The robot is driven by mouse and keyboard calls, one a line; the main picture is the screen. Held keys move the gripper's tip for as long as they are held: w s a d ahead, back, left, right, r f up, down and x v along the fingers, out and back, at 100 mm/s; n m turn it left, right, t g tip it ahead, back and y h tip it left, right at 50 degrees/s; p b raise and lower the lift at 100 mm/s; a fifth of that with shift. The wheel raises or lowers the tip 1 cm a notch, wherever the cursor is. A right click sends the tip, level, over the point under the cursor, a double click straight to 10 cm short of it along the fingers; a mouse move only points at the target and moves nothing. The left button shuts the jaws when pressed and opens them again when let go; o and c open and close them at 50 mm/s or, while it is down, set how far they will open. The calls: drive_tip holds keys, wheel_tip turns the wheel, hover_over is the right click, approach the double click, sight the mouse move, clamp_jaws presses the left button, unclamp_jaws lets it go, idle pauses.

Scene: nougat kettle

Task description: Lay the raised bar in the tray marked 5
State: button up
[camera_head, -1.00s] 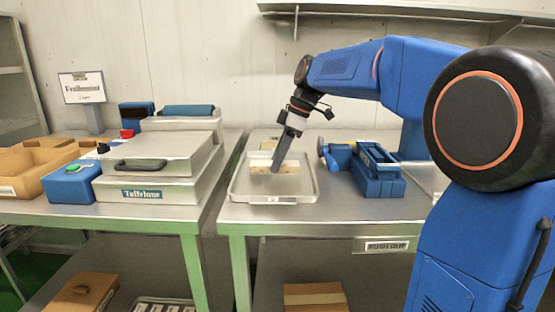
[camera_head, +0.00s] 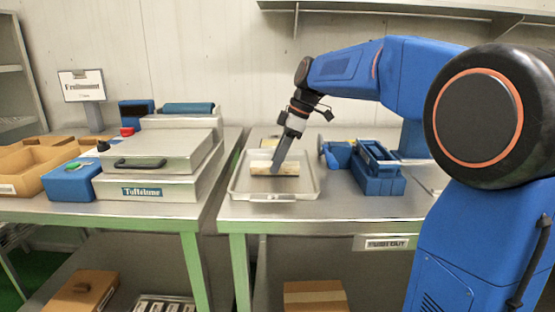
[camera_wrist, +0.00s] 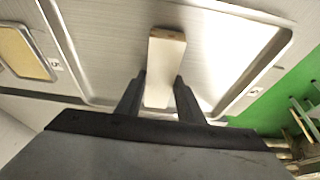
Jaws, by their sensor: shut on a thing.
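My gripper (camera_head: 275,170) points down into a shallow metal tray (camera_head: 309,194) on the right-hand table. It is shut on a pale cream bar (camera_head: 288,170), which lies crosswise low within the tray's outline. The wrist view shows the bar (camera_wrist: 165,60) between the two fingers (camera_wrist: 158,95), with a brown end face turned up in the picture. The tray's rim (camera_wrist: 85,98) surrounds it there. I cannot tell whether the bar touches the tray floor. The label on the tray's front (camera_head: 272,197) is too small to read.
Another tray with a tan slab (camera_wrist: 22,52) lies beside this one in the wrist view. A blue tool caddy (camera_head: 378,180) stands to the right of the tray. A metal press marked Tuftelume (camera_head: 150,190) and brown boxes (camera_head: 30,160) fill the left table.

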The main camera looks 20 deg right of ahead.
idle(0.3)
drive_tip(key=o, duration=1.6)
drive_tip(key=shift+r, duration=4)
drive_tip(key=shift+a, duration=0.1)
